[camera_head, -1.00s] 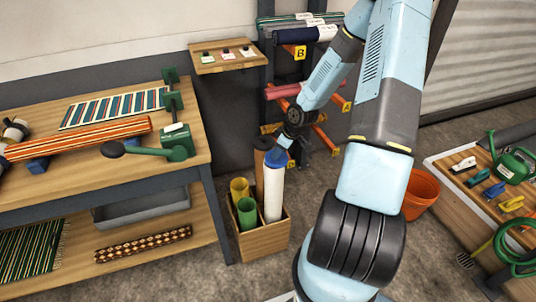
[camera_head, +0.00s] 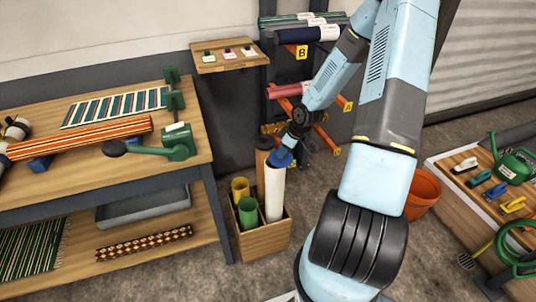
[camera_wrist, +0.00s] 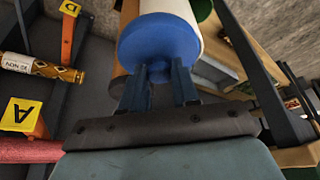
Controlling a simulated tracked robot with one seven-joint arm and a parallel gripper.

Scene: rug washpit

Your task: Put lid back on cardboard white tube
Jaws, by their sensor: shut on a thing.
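The white cardboard tube (camera_head: 274,193) stands upright in a wooden box on the floor. The blue lid (camera_head: 281,158) is at its top end. In the wrist view the round blue lid (camera_wrist: 158,38) covers the near end of the white tube (camera_wrist: 182,9). My gripper (camera_wrist: 159,74) is shut on the lid's small knob, its dark fingers on either side. In the head view my gripper (camera_head: 289,142) comes in from above right and partly hides the lid. I cannot tell whether the lid is fully seated; its lower edge looks close to or touching the tube's rim.
The wooden box (camera_head: 264,241) also holds a brown tube (camera_head: 264,145), a yellow tube (camera_head: 240,187) and a green tube (camera_head: 247,212). A rack with orange arms (camera_head: 328,138) stands close behind. A workbench (camera_head: 206,150) is left; an orange bucket (camera_head: 424,190) is right.

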